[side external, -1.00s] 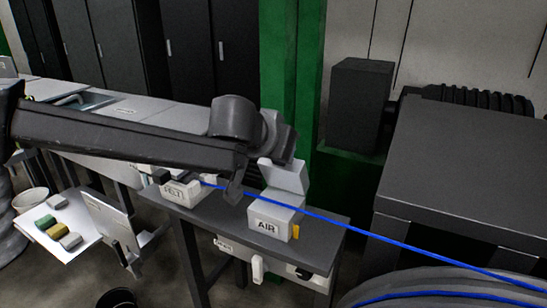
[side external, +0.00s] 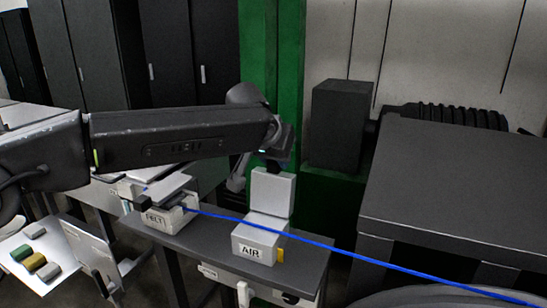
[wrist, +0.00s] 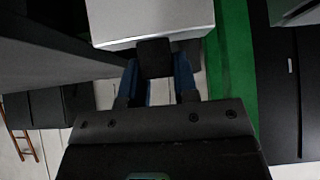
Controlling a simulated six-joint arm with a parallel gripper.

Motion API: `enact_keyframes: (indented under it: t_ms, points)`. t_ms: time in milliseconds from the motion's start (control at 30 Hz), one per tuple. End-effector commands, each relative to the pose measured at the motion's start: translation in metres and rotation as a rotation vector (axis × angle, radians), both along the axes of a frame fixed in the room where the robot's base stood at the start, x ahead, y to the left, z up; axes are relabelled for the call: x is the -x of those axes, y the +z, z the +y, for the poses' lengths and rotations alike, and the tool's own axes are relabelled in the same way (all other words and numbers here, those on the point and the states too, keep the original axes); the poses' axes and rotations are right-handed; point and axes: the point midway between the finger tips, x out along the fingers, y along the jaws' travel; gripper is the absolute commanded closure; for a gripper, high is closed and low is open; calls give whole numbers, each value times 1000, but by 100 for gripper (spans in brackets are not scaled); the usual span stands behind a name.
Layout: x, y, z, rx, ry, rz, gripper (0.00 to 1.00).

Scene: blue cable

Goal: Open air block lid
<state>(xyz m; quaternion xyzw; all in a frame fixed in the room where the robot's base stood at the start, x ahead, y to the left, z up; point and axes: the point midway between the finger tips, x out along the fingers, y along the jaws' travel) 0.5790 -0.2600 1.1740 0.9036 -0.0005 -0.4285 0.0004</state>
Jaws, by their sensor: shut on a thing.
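The AIR block (side external: 260,236) is a light grey box on the dark bench, with its name on the front. Its lid (side external: 272,192) stands raised, nearly upright, at the back of the box. The blue cable (side external: 330,246) runs through the open block. My gripper (wrist: 158,75) is shut on a small dark tab (wrist: 154,58) at the edge of the lid, whose pale face (wrist: 150,20) fills the top of the wrist view. In the side view my wrist is just behind and above the lid; the fingertips are largely hidden there.
Another labelled block (side external: 166,218), with its lid raised, stands at the bench's left end, where the cable enters. A dark grey cabinet (side external: 460,180) is to the right. A green column (side external: 270,60) rises behind. A white tray (side external: 45,275) with small blocks lies at left.

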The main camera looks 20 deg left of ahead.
Motion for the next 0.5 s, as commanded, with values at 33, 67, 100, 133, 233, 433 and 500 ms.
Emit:
enact_keyframes:
  t_ms: [33,67,100,133,233,433,500]
  points:
    - [-1,-1,1,0,3,9,100]
    - [-2,-1,1,-1,2,14,100]
    - [-2,-1,1,-1,2,18,100]
    - [-2,-2,1,-2,3,21,100]
    - [-2,-2,1,-2,3,27,100]
    - [-2,-2,1,-2,3,30,100]
    - [-2,-3,1,-2,3,30,100]
